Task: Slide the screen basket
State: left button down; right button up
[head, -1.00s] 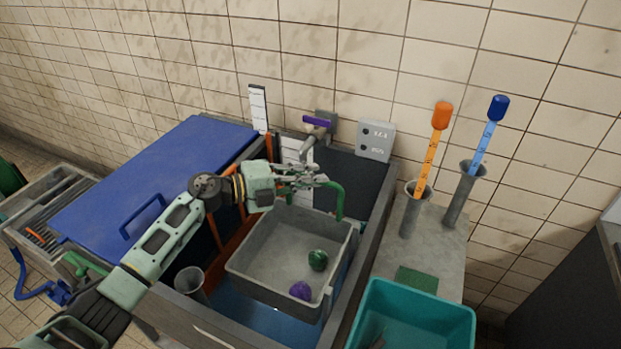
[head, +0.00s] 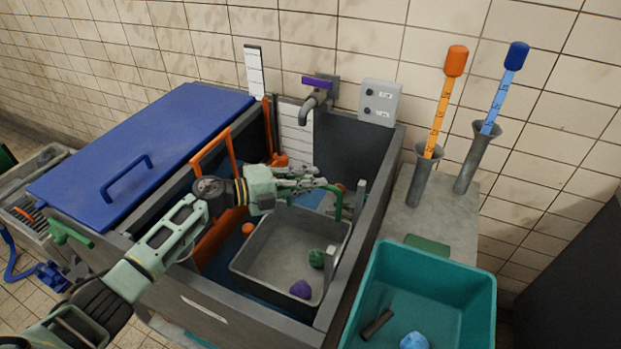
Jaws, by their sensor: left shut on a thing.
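The screen basket (head: 290,255) is a grey open tray inside the dark tank (head: 215,311). It holds a green lump (head: 316,258) and a purple lump (head: 301,289) near its right side. A green handle (head: 339,204) rises at its far right corner. My left gripper (head: 322,184) is over the basket's far edge and is shut on the green handle; the fingers partly hide the grip. My right gripper is not in view.
A blue lid (head: 150,150) covers the tank's left part. An orange gate (head: 217,235) stands left of the basket. A tap (head: 313,98) overhangs the back. A teal bin (head: 470,290) and two holders with orange (head: 446,100) and blue (head: 504,85) gauges stand at right.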

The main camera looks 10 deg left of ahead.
pick_arm(q)
jog(key=shift+f, duration=0.1)
jog(key=c, duration=1.8)
grip_release()
jog(key=shift+o, duration=0.2)
jog(key=v, duration=1.2)
jog(key=shift+c, duration=0.2)
